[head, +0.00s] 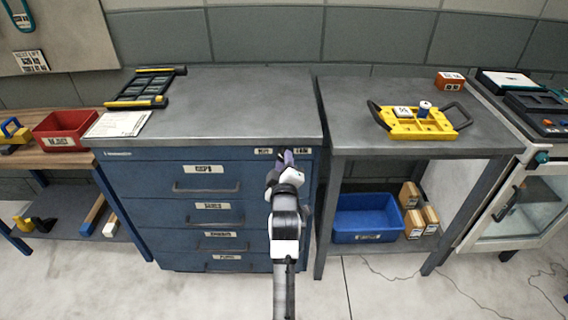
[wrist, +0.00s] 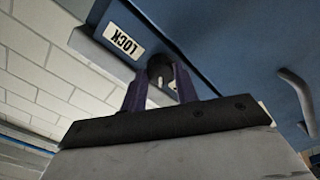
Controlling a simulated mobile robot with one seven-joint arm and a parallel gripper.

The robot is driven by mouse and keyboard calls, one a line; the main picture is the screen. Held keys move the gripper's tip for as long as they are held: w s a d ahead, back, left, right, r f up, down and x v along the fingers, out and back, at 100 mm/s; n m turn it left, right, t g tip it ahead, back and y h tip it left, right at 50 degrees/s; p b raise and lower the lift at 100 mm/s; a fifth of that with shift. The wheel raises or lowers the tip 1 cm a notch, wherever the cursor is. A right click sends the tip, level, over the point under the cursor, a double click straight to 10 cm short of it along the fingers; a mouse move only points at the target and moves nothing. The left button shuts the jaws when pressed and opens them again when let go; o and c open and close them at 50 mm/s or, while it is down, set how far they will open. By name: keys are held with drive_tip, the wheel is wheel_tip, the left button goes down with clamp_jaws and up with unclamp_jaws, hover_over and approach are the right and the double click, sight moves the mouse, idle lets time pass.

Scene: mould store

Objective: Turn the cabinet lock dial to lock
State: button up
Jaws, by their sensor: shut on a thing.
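The blue drawer cabinet (head: 150,185) stands at the centre left in the head view, with several labelled drawers. My gripper (head: 287,160) reaches to the top right corner of its front. In the wrist view my gripper (wrist: 161,88) has its two purple fingers shut on the dark round lock dial (wrist: 160,66). A white label reading LOCK (wrist: 124,43) is beside the dial. Part of the dial is hidden by the fingers, and a pale mark shows on it. In the head view my arm and gripper hide the dial.
A grey table (head: 420,145) to the right holds a yellow tray (head: 415,130); a blue bin (head: 368,222) sits on its lower shelf. A red bin (head: 66,130) stands on the left bench. Drawer handles (head: 207,189) stick out from the cabinet front.

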drive_tip(key=m, duration=0.8)
drive_tip(key=shift+a+f+m, duration=0.1)
drive_tip(key=shift+m, duration=0.2)
drive_tip(key=m, duration=0.4)
drive_tip(key=shift+a+m, duration=0.1)
drive_tip(key=shift+m, duration=2.2)
drive_tip(key=o, duration=1)
drive_tip(key=s+b, duration=0.3)
drive_tip(key=s, duration=1.1)
